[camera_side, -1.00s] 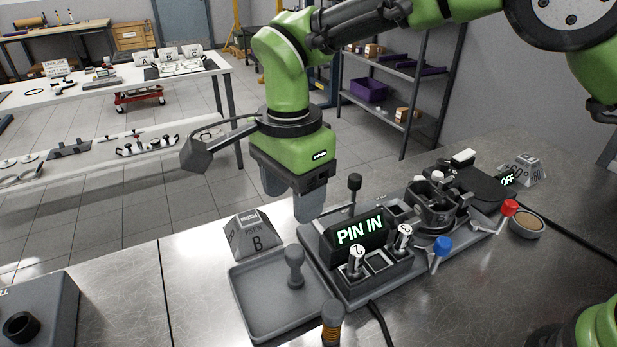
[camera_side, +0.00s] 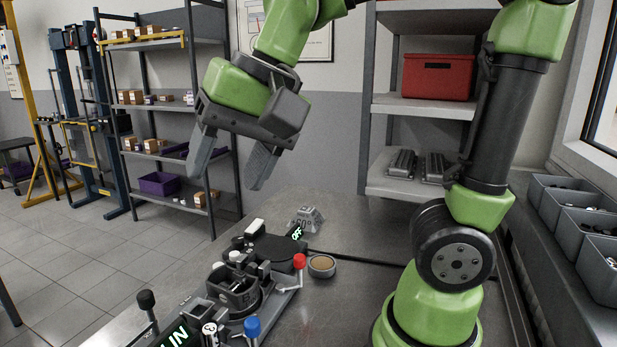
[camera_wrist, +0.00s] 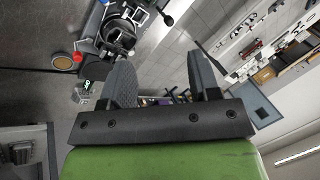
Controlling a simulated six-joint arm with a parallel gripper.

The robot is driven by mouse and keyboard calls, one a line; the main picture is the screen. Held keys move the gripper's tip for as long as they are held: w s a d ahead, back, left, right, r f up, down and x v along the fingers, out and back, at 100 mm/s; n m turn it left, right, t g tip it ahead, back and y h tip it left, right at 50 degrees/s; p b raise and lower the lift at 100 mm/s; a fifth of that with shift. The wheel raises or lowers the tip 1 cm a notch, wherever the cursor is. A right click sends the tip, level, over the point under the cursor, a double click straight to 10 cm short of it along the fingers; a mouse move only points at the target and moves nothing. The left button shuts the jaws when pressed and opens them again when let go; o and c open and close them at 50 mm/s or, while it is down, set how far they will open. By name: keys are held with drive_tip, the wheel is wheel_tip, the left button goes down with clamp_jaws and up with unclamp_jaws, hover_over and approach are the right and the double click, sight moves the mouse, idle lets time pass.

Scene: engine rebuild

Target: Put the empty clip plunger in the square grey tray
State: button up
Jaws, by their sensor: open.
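My gripper (camera_side: 232,168) is open and empty, raised high above the bench in the side view. In the wrist view its two fingers (camera_wrist: 163,78) stand wide apart with nothing between them. Neither the square grey tray nor a piece I can name as the empty clip plunger shows in the current side view. I cannot make out either one in the wrist view.
The dark fixture (camera_side: 236,290) with red and blue knobbed levers stands on the metal bench, lower left. A round brown-topped dish (camera_side: 321,266) and a grey block (camera_side: 311,218) are beside it. Grey bins (camera_side: 590,235) line the right.

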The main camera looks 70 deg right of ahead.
drive_tip(key=s+d+f+n+t, duration=0.2)
drive_tip(key=s+d+n, duration=0.1)
drive_tip(key=s, duration=0.5)
drive_tip(key=shift+d+t, duration=0.25)
drive_tip(key=shift+t, duration=0.05)
